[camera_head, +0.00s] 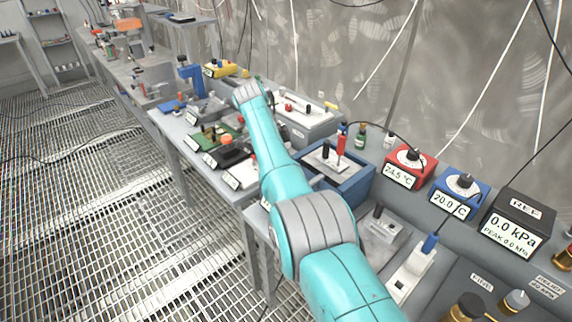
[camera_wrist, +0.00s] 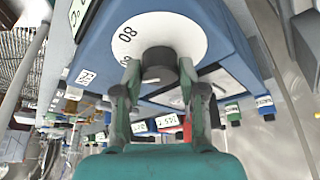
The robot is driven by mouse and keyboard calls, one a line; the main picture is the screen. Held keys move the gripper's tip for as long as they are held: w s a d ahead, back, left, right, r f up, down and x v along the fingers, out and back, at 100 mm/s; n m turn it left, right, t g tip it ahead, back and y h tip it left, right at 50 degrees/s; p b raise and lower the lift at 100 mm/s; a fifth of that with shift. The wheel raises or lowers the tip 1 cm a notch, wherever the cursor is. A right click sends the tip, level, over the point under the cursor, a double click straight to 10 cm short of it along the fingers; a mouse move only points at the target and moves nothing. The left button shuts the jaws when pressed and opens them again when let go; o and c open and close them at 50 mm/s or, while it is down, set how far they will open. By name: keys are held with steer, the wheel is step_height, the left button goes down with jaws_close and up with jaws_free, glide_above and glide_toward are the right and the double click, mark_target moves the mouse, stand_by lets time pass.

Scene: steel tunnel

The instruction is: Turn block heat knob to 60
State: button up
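The block heat knob (camera_wrist: 159,66) is dark and round and stands on a white dial (camera_wrist: 178,29) on a blue box (camera_wrist: 98,47). The dial shows an 80, and part of another number shows by the left finger. My gripper (camera_wrist: 159,73) has one fingertip on each side of the knob, and both appear to touch it. The knob's pointer is not clear. In the camera_head view my arm reaches toward the far bench, and the fingers and the gripped knob are hidden behind my wrist.
A red box (camera_head: 424,164) reading 24.5 °C, another blue box (camera_head: 475,200) reading 20.0 °C and a dark kPa box (camera_head: 528,208) stand at the right. Loose cables hang along the wall.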

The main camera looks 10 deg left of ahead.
steer(key=shift+o, duration=1.2)
steer(key=shift+r, duration=0.1)
step_height(320, 180, up, 10)
